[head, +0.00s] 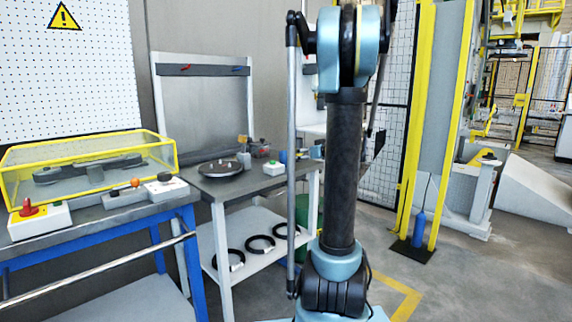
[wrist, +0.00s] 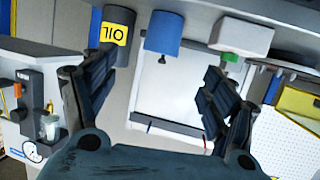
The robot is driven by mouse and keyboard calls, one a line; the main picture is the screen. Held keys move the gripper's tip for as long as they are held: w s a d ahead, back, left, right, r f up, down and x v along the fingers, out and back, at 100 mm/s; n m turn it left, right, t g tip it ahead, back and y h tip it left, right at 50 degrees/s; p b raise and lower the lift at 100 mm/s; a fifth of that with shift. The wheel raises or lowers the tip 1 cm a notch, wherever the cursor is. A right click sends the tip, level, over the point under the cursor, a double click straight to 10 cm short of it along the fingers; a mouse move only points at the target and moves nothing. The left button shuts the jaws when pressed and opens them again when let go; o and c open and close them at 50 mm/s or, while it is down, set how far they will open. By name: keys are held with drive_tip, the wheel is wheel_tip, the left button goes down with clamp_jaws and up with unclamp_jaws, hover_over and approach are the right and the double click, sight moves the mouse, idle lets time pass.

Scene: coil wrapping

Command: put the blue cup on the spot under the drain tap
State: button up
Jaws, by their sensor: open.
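In the wrist view, which looks upside down, a blue cylinder that looks like the blue cup (wrist: 163,33) shows at the top, between an OIL-labelled container and a white box. My gripper (wrist: 157,92) is open and empty, its dark fingers spread to either side below the cup in the picture, apart from it. A dark unit with a clear bowl (wrist: 50,127) and a round gauge stands at the left. I cannot make out the drain tap or the spot under it for sure. My gripper does not show in the head view.
The container with a yellow OIL label (wrist: 115,32) is close beside the cup. The white box (wrist: 243,36) with a green button flanks its other side. In the head view, a grey bench (head: 240,186) holds a dark round plate (head: 220,168); black rings lie on its lower shelf.

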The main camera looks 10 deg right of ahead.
sight(290, 156)
drive_tip(key=x, duration=1)
drive_tip(key=shift+w+a+f, duration=0.1)
drive_tip(key=shift+f, duration=0.05)
drive_tip(key=shift+f+x, duration=0.15)
drive_tip(key=shift+x, duration=1.2)
drive_tip(key=shift+f+x, duration=0.15)
drive_tip(key=shift+x, duration=1.15)
drive_tip(key=c, duration=1.1)
drive_tip(key=shift+r, duration=0.15)
wheel_tip(290, 156, up, 10)
drive_tip(key=shift+f, duration=0.1)
